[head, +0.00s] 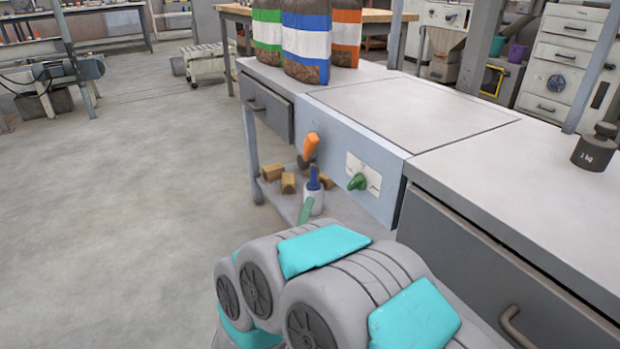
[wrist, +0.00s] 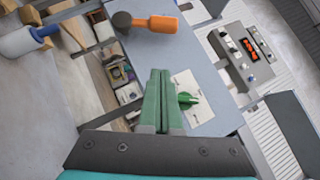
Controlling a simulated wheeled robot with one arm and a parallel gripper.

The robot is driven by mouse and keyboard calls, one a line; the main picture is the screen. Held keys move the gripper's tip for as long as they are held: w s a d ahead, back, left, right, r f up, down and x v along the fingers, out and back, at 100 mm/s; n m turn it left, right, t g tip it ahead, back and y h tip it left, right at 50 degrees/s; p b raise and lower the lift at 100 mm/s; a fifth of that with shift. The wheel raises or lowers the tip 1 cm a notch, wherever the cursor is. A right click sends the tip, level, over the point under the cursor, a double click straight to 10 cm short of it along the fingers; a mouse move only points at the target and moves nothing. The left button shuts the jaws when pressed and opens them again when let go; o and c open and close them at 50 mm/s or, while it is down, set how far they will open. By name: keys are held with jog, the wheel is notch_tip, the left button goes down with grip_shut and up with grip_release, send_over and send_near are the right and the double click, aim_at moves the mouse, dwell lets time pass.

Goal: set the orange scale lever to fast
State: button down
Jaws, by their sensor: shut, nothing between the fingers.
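The orange scale lever (head: 311,144) is on the blue-grey front panel (head: 340,130) of the bench, left of the white plate. Its handle points up in the head view, with a slight lean right. In the wrist view, the orange lever (wrist: 155,24) lies sideways, its dark round pivot at the left end. My gripper (wrist: 160,72) is shut and empty, its green fingers pointing at the panel, below the lever in the picture and apart from it. In the head view my gripper's green fingers (head: 306,209) show below the lever. No fast marking is readable.
A green knob (head: 357,181) on a white plate (head: 374,172) is right of the lever; it is close beside my fingers in the wrist view. A blue-and-white object (head: 313,190) and wooden blocks (head: 272,172) are on the low shelf. Several bags (head: 305,42) stand on top.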

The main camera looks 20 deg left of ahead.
jog(key=p, duration=0.3)
send_near(307, 150)
jog(key=w+d, duration=0.4)
jog(key=d, duration=0.1)
jog(key=shift+w+a+r, duration=1.2)
jog(key=shift+w+a, duration=0.1)
jog(key=shift+a, duration=0.15)
